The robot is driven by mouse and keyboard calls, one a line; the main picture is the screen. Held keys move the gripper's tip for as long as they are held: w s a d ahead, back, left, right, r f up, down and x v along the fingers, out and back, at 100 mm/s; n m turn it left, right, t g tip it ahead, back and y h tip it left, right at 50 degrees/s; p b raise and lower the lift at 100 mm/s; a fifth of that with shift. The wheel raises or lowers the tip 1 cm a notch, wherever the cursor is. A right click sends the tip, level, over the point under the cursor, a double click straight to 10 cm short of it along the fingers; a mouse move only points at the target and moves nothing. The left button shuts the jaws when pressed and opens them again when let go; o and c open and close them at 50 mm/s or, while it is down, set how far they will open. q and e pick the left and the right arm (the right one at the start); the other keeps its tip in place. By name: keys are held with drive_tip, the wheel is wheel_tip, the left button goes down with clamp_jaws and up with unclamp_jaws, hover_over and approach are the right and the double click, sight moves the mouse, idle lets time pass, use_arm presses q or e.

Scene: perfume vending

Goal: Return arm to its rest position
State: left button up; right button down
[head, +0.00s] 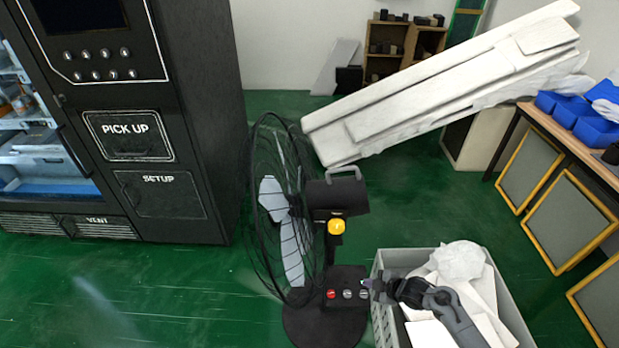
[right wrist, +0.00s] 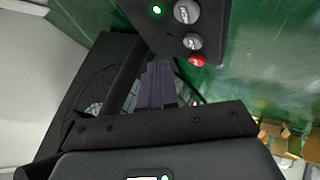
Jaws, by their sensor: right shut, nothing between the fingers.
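My right gripper (head: 376,288) reaches in from the lower right, over the grey crate. Its fingers are shut and empty, and they show close together in the right wrist view (right wrist: 160,85). The fingertips are close to the right side of the fan's black control box (head: 346,290). In the right wrist view this box (right wrist: 212,14) carries a red button, grey knobs and a lit green light. I cannot tell whether the fingertips touch it. The black standing fan (head: 336,198) has a yellow knob. My left gripper is not in view.
A grey crate (head: 382,318) with white boxes and crumpled wrapping stands below my right arm. A black vending machine (head: 205,105) stands at left. A long white wrapped piece (head: 440,85) slants behind the fan. A bench (head: 560,138) with blue bins is at right. Green floor is clear in front left.

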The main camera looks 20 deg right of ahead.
drive_tip(key=s+a+f+g+y+p, duration=0.1)
drive_tip(key=s+a+f, duration=0.25)
drive_tip(key=s, duration=0.25)
drive_tip(key=s+a+f+g+p, duration=0.1)
drive_tip(key=s+a+f, duration=0.25)
drive_tip(key=s, duration=0.25)
drive_tip(key=s+a+r+m+p, duration=0.1)
drive_tip(key=s+a+r+p, duration=0.2)
drive_tip(key=s+a+r, duration=0.5)
drive_tip(key=s+r+m+g+h, duration=0.2)
drive_tip(key=s+r+m, duration=0.3)
drive_tip(key=r, duration=0.5)
drive_tip(key=s+r+m+g+h, duration=0.15)
drive_tip(key=s+r+m, duration=0.3)
drive_tip(key=r, duration=0.45)
wheel_tip(320, 180, up, 38)
drive_tip(key=p, duration=3.9)
drive_tip(key=shift+d, duration=0.15)
drive_tip(key=shift+m+t+h, duration=0.25)
